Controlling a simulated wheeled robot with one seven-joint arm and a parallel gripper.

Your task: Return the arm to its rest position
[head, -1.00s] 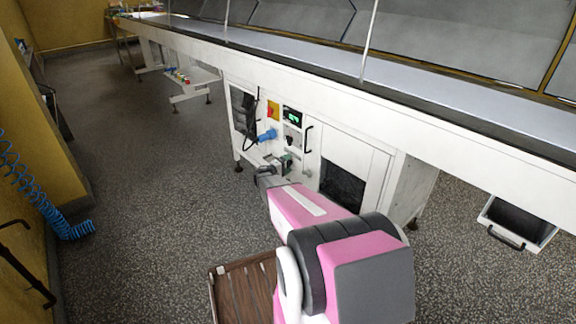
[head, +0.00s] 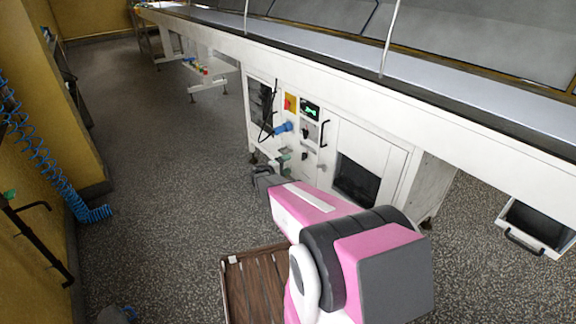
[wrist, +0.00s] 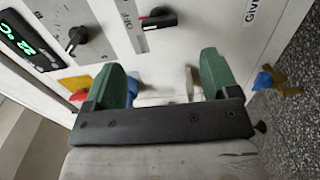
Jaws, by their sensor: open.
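My arm reaches forward from the bottom of the head view, with pink and dark grey links. My gripper (head: 284,161) is at its far end, small and partly hidden, in front of the white control panel (head: 297,143). In the wrist view the gripper (wrist: 166,80) has two green fingers set wide apart. A pale, blocky part shows between them, against or near the panel; I cannot tell how far off it is. The fingers do not appear to hold anything.
The panel has a green-lit display (wrist: 18,38), black knobs (wrist: 76,40) and a blue connector (head: 284,128). The white conveyor frame (head: 440,107) runs across above it. A box with a handle (head: 537,226) juts out right. Blue coiled hose (head: 95,214) hangs left.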

